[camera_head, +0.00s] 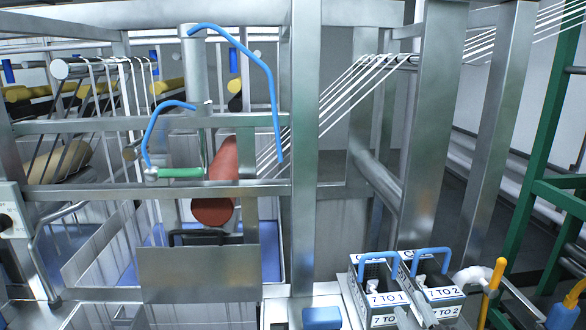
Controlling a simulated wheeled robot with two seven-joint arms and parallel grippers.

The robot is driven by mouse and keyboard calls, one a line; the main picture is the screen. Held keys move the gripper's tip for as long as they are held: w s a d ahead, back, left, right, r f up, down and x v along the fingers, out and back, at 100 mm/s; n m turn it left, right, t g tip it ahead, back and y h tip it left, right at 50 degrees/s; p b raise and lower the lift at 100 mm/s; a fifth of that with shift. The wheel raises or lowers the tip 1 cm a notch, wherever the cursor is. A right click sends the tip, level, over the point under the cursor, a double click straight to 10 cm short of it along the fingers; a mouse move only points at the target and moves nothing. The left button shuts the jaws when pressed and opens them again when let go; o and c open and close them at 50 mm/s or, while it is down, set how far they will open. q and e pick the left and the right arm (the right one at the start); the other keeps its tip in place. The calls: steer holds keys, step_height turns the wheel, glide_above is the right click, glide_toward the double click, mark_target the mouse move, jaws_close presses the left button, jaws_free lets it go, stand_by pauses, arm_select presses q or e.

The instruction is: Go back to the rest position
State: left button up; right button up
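No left gripper shows in the head view. I cannot clearly pick out my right gripper or its fingertips among the metal parts at the lower right, so I cannot tell whether it is open or shut. Two small metal boxes with blue handles stand side by side at the lower right: one labelled "7 TO 1" (384,299) and one labelled "7 TO 2" (440,294). Nothing visibly grips either box.
A steel machine frame (304,150) with a wide post (436,120) fills the middle. A reddish-brown roller (212,210) sits behind a metal plate (200,275). A yellow lever (493,290) stands right of the boxes. A green frame (541,150) rises at the right.

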steer(key=s+d+f+m+g+h, duration=0.1)
steer(key=s+f+m+g, duration=0.15)
steer(key=f, duration=0.25)
steer(key=s+d+f+m+g+h, duration=0.2)
steer(key=f+m+g, duration=0.1)
steer(key=f, duration=0.2)
steer(key=s+a+f+m+g+y, duration=0.15)
steer(key=s+f+m+g, duration=0.45)
steer(key=s+f+g, duration=0.9)
steer(key=s+a+f+t, duration=0.1)
steer(key=s+f, duration=0.2)
steer(key=f, duration=1.3)
steer(key=s+f+t, duration=0.2)
steer(key=s+f, duration=0.1)
steer(key=f, duration=1.4)
steer(key=s+d+f+g, duration=0.1)
steer(key=s+f, duration=0.8)
steer(key=s+d+f, duration=0.2)
steer(key=s+f, duration=0.8)
steer(key=shift+s+d+n+g, duration=0.15)
steer(key=shift+d+n+g, duration=0.1)
steer(key=shift+n+g, duration=0.15)
